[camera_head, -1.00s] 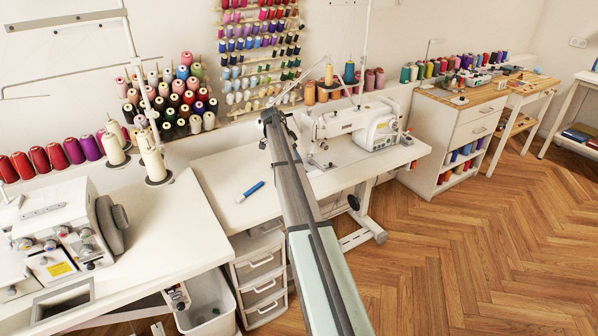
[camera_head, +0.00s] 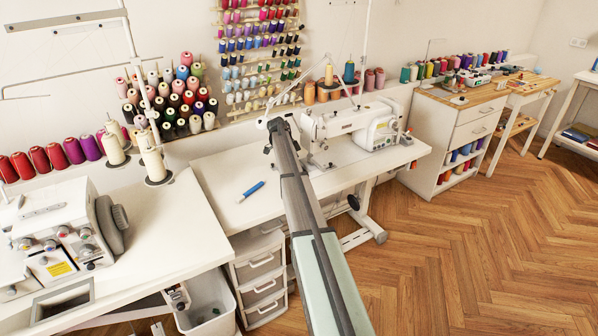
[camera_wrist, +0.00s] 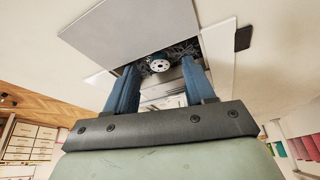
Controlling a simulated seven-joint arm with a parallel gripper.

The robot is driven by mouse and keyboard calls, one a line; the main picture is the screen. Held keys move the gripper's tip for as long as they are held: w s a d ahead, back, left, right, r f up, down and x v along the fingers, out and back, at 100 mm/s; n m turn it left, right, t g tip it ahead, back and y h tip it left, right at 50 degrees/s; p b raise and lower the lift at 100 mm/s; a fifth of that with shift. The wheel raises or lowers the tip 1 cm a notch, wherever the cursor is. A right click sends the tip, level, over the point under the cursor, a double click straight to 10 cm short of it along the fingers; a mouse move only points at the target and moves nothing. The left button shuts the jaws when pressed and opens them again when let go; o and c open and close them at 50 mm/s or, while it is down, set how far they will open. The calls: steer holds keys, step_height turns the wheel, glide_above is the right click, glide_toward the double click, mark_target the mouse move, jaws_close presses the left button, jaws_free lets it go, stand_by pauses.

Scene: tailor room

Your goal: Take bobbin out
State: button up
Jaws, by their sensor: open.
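In the wrist view, a silver round bobbin (camera_wrist: 160,65) with small holes sits in a dark opening in the sewing machine's bed. My gripper (camera_wrist: 158,72) is open, with one blue finger on each side of the opening. The bobbin shows between and just beyond the fingers, and nothing is held. I cannot tell whether either finger touches it. In the head view, my gripper end (camera_head: 280,127) is at the left end of the white sewing machine (camera_head: 345,122), and the bobbin is hidden there.
A grey plate (camera_wrist: 128,28) lies beside the opening. A small dark object (camera_wrist: 243,38) lies to its right. A blue tool (camera_head: 250,191) lies on the white sewing table (camera_head: 222,211), left of my arm. An overlocker (camera_head: 65,235) stands on the left table.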

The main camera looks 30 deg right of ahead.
steer(key=shift+d+f, duration=0.25)
steer(key=shift+f, duration=0.45)
jaws_close()
